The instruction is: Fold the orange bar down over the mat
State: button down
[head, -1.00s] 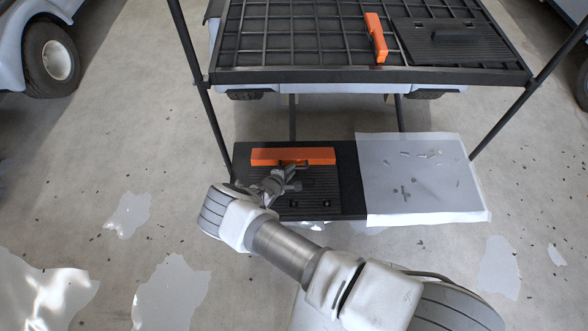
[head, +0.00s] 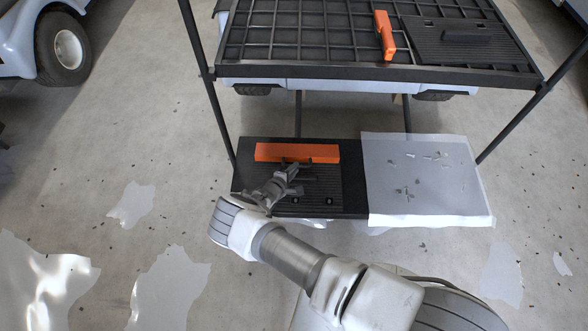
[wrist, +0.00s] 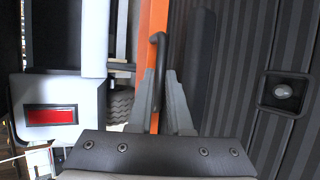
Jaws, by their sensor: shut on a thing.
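The orange bar (head: 297,152) lies along the far edge of a black ribbed mat (head: 322,187) on the low platform. In the wrist view the bar (wrist: 153,18) runs upright in the picture beside the ribbed mat (wrist: 238,70). My gripper (head: 293,168) reaches over the mat's left part to the bar's near side. In the wrist view my gripper (wrist: 160,75) is shut on a dark handle (wrist: 158,48) at the bar.
A pale sheet (head: 425,190) with small metal parts lies right of the mat. Above is a black roof rack (head: 300,35) on dark posts, carrying another orange bar (head: 384,36) and a ribbed panel (head: 470,45).

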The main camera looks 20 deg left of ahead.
jog(key=shift+w+r, duration=0.1)
jog(key=shift+w, duration=0.05)
jog(key=c, duration=0.8)
grip_release()
jog(key=shift+c, duration=0.2)
jog(key=shift+s+f, duration=0.2)
jog(key=shift+f, duration=0.05)
jog(key=shift+r, duration=0.15)
